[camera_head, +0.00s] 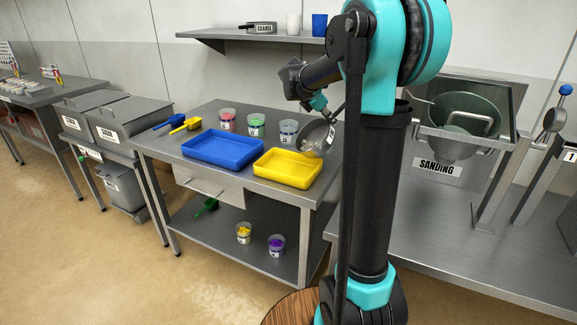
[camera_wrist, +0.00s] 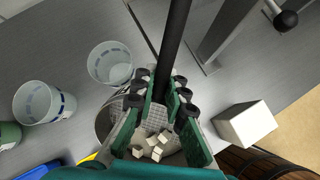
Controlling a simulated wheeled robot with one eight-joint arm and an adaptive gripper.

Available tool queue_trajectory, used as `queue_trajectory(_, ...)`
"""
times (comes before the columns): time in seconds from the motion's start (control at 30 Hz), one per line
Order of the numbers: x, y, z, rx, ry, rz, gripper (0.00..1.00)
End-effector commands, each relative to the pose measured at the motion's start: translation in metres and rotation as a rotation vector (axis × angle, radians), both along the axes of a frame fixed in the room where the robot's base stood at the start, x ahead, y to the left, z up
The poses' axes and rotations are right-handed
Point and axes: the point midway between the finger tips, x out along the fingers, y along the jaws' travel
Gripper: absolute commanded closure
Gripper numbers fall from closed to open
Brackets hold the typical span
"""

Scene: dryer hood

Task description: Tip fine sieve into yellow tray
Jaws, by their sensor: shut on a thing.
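My gripper (camera_head: 318,104) is shut on the dark handle of the fine sieve (camera_head: 315,133). The sieve hangs tilted above the back right corner of the yellow tray (camera_head: 268,172), apart from it. The sieve's mesh (camera_wrist: 133,128) shows between and below my gripper's fingers (camera_wrist: 168,108) in the wrist view. Several pale cubes (camera_wrist: 152,145) lie in the sieve there. The bare yellow floor of the tray is visible in the head view, with no cubes seen on it. My arm hides the area right of the sieve.
A blue tray (camera_head: 222,149) stands left of the yellow one. Several labelled cups, including a clear one (camera_head: 288,131), stand behind the trays, close to the sieve. Blue and yellow scoops (camera_head: 185,124) lie at the left. A shelf (camera_head: 235,36) hangs above.

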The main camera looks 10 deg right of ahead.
Motion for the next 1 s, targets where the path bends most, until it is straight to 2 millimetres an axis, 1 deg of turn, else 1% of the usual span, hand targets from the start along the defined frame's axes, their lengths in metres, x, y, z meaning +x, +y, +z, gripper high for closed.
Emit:
queue_trajectory(0.47, -0.001, 0.009, 0.002, -0.064, -0.011, 0.001, 1.0)
queue_trajectory(1.0, -0.003, 0.017, 0.01, -0.136, -0.023, 0.001, 1.0)
